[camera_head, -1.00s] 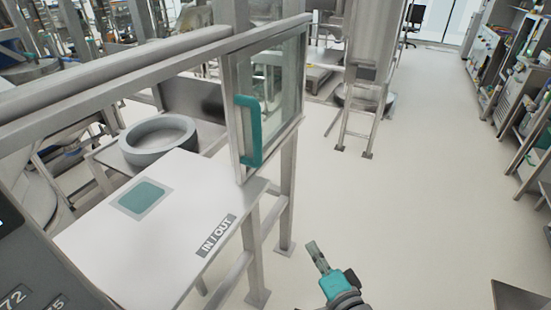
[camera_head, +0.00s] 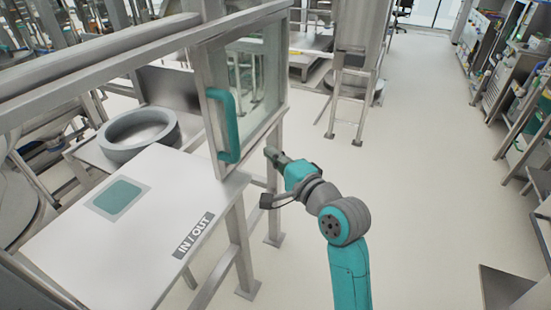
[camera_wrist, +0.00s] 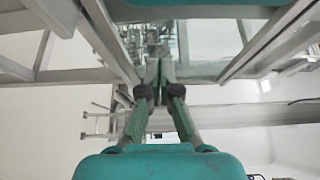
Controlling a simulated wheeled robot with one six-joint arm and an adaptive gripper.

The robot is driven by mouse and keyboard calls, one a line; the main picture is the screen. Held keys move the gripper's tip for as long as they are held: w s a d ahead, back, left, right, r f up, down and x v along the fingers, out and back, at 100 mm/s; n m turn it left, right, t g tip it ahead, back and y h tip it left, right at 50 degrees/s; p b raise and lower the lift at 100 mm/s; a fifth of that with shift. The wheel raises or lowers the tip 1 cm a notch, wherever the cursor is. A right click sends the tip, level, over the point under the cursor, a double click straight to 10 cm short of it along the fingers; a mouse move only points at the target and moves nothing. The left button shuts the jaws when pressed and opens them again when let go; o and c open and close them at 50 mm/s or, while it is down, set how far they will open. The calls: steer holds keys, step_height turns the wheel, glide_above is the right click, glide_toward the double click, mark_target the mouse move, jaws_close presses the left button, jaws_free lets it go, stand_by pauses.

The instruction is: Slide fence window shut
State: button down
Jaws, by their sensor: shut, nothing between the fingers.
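The sliding fence window (camera_head: 259,80) is a glass pane in a grey metal frame, at the right end of the fence above the white table. Its teal handle (camera_head: 226,125) stands upright on the left side of the frame. The fence opening to the left of the window is uncovered. My gripper (camera_head: 272,154) is shut and empty, just right of the window's lower right edge, apart from the handle. In the wrist view my gripper (camera_wrist: 160,66) shows its fingers together, with metal frame bars around them.
The white IN / OUT table (camera_head: 150,240) with a teal pad (camera_head: 118,196) lies below the opening. A grey round ring (camera_head: 138,132) sits behind it. Metal posts stand under the window. Open floor (camera_head: 430,200) lies to the right.

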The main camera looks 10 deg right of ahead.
steer(key=w+a, duration=0.3)
steer(key=a, duration=0.2)
steer(key=shift+a, duration=0.25)
stand_by(0.5)
